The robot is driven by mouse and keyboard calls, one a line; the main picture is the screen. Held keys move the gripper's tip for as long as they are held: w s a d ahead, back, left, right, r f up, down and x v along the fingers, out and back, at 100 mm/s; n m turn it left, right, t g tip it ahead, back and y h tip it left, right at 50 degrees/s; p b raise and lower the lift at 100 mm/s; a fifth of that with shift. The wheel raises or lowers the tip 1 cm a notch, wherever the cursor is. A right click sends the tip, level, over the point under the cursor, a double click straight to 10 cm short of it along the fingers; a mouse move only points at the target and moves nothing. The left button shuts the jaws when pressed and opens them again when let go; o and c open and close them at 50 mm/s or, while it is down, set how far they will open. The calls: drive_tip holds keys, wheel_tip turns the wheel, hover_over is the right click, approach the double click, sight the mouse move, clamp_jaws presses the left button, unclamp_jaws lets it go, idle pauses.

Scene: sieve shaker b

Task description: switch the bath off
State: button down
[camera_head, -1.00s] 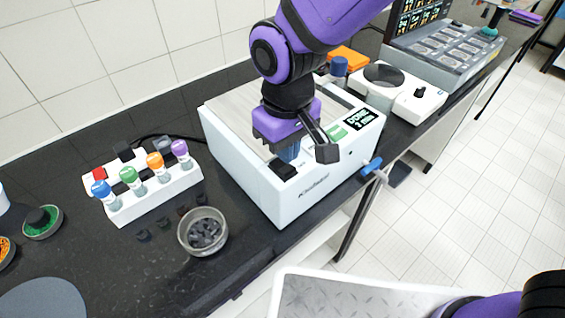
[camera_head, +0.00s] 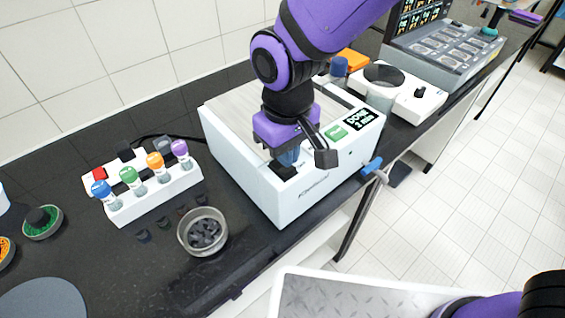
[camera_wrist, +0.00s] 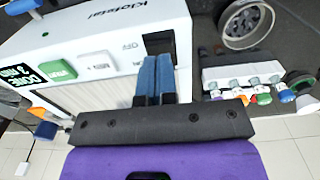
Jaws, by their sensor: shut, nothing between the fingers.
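The bath (camera_head: 300,204) is a white box with a pale lid on the dark bench. Its front strip carries a display (camera_head: 363,119) reading "DONE" with a line of minutes, a green button (camera_head: 336,133), a white button (camera_wrist: 97,63) and a black rocker switch (camera_head: 283,170). In the wrist view the switch (camera_wrist: 159,42) has the word OFF beside one end. My gripper (camera_head: 289,160) is shut and empty, with its blue fingertips pointing down at the switch. The fingertips (camera_wrist: 157,59) overlap the switch's edge in the wrist view; I cannot tell whether they touch it.
A white rack (camera_head: 155,195) of colour-capped vials stands left of the bath. A white plate device (camera_head: 402,96) and a blue-capped bottle (camera_head: 339,67) stand behind to the right. A blue-handled tap (camera_head: 372,165) sticks out at the bath's right.

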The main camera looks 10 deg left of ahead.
sight(286, 169)
drive_tip(key=shift+f, duration=1)
idle(0.6)
drive_tip(key=shift+r, duration=3.5)
